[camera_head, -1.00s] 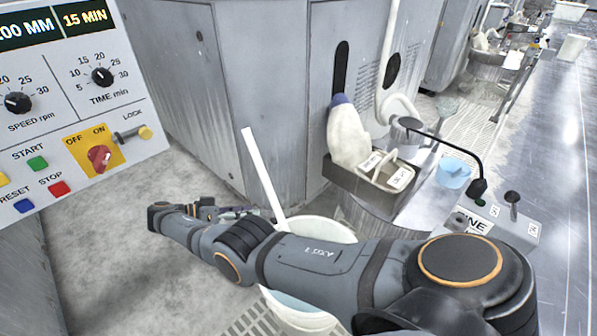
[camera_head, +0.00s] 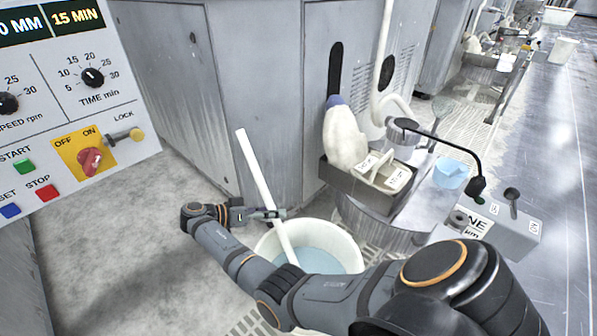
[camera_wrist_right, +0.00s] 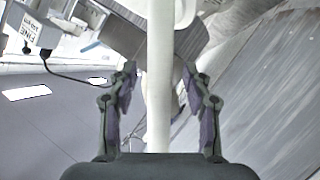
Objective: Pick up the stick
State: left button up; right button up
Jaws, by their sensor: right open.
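The stick (camera_head: 258,172) is a long white rod leaning in a white bucket (camera_head: 352,250) of pale blue liquid, its upper end tilted to the left. My right gripper (camera_head: 283,213) is at the stick, just above the bucket's left rim. In the right wrist view the stick (camera_wrist_right: 160,85) runs upright between the two open fingers of my right gripper (camera_wrist_right: 160,88), with a gap on each side. My left gripper is not in view.
A control panel (camera_head: 60,120) with knobs and buttons stands at the left. Grey machine cabinets (camera_head: 240,80) are behind the bucket. A metal tray (camera_head: 345,180) with a white bottle (camera_head: 345,135) and a blue jug (camera_head: 450,173) are to the right. Grey floor is clear at left.

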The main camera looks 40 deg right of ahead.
jog(key=shift+d, duration=0.1)
jog(key=shift+c, duration=0.4)
grip_shut()
jog(key=shift+r, duration=0.15)
